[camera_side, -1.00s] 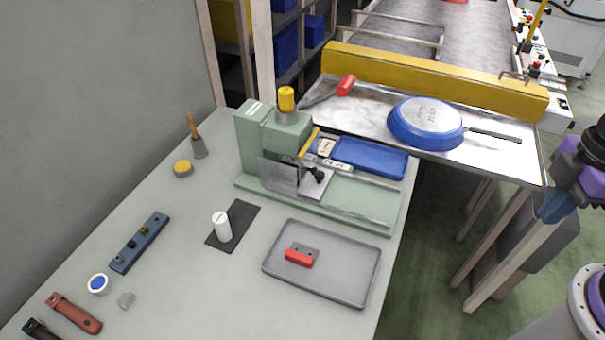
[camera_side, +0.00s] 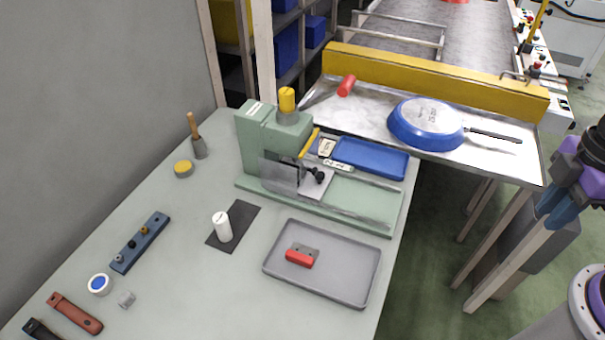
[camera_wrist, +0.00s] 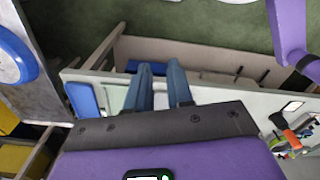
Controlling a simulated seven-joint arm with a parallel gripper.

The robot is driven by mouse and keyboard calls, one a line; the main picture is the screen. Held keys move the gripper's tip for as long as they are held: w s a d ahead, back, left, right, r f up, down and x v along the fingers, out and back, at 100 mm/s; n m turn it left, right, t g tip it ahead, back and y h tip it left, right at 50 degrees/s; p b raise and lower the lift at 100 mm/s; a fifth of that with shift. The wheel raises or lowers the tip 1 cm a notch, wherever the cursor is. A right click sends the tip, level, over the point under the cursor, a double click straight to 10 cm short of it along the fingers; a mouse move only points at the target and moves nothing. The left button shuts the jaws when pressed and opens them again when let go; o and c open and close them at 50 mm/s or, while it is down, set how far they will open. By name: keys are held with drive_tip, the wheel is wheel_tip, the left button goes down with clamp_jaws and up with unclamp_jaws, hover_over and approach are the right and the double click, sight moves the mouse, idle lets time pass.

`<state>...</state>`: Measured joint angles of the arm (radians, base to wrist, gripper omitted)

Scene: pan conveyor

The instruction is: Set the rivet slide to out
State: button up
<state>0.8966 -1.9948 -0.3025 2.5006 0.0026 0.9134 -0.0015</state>
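The green riveting press (camera_side: 262,130) with a yellow cap stands at the back of the bench. Its slide (camera_side: 314,187), a silver plate with a black knob (camera_side: 318,175), sits close to the press head, at the left end of rails that run right (camera_side: 365,217). A clear guard (camera_side: 277,174) stands before the head and hides part of it. My gripper (camera_side: 547,210) is far right of the press, beyond the bench edge, touching nothing. In the wrist view its two blue fingers (camera_wrist: 163,68) are apart with nothing between them.
A blue tray (camera_side: 370,158) lies behind the rails. A grey tray (camera_side: 341,287) with a red-and-grey part is in front. A blue pan (camera_side: 425,122) lies upside down on the metal table at right. The rails' right part is clear.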

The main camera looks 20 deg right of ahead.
drive_tip(key=shift+o, duration=0.9)
drive_tip(key=w+a+y, duration=0.1)
drive_tip(key=w+a, duration=0.5)
drive_tip(key=a, duration=0.1)
drive_tip(key=shift+w+a, duration=0.35)
drive_tip(key=shift+w, duration=0.05)
drive_tip(key=t+y, duration=0.2)
drive_tip(key=y, duration=0.1)
approach(321, 174)
drive_tip(key=shift+n+g, duration=0.3)
drive_tip(key=shift+n, duration=0.2)
drive_tip(key=shift+w+x, duration=0.1)
drive_tip(key=shift+x, duration=1.95)
drive_tip(key=shift+w+x, duration=0.15)
drive_tip(key=shift+x, duration=1.85)
clamp_jaws()
